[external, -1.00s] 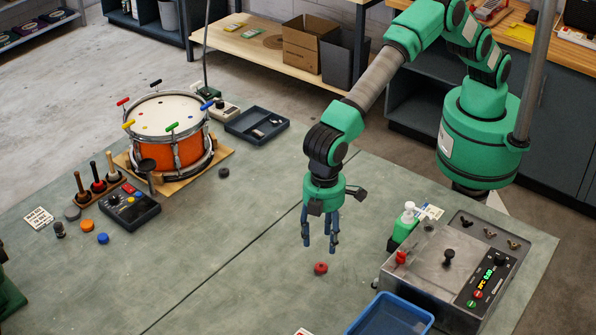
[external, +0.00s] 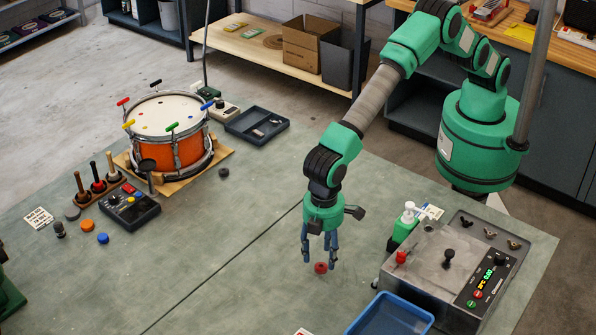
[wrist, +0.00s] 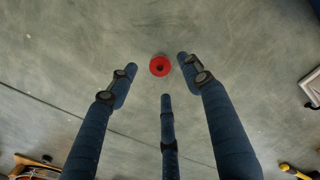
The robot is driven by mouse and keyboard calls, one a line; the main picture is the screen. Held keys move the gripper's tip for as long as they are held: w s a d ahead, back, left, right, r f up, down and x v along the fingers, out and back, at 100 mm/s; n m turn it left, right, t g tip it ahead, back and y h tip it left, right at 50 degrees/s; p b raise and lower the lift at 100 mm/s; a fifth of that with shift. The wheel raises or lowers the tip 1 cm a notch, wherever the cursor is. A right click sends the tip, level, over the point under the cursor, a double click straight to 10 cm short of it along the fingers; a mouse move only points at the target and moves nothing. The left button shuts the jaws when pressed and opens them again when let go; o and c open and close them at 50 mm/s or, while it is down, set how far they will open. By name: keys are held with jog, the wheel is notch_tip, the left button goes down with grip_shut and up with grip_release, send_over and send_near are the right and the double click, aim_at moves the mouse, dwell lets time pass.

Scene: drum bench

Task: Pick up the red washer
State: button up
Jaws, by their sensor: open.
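The red washer (external: 320,268) lies flat on the grey-green bench top, right of the dark seam. In the wrist view the red washer (wrist: 160,66) shows its dark centre hole, just beyond the fingertips and between the two outer fingers. My gripper (external: 320,262) points down with its fingers spread around the washer's spot. In the wrist view my gripper (wrist: 160,85) shows three dark blue fingers, open and empty. The fingers do not appear to touch the washer. I cannot tell the exact height of the tips above the bench.
A blue bin (external: 392,316) and a metal control box (external: 440,262) with a green bottle (external: 405,228) stand right of the washer. The orange drum (external: 168,140) and a dark tray (external: 257,124) are far left. The bench around the washer is clear.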

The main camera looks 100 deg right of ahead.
aim_at(321, 266)
jog(key=shift+f+b, duration=0.5)
jog(key=shift+f, duration=1.45)
jog(key=c, duration=0.8)
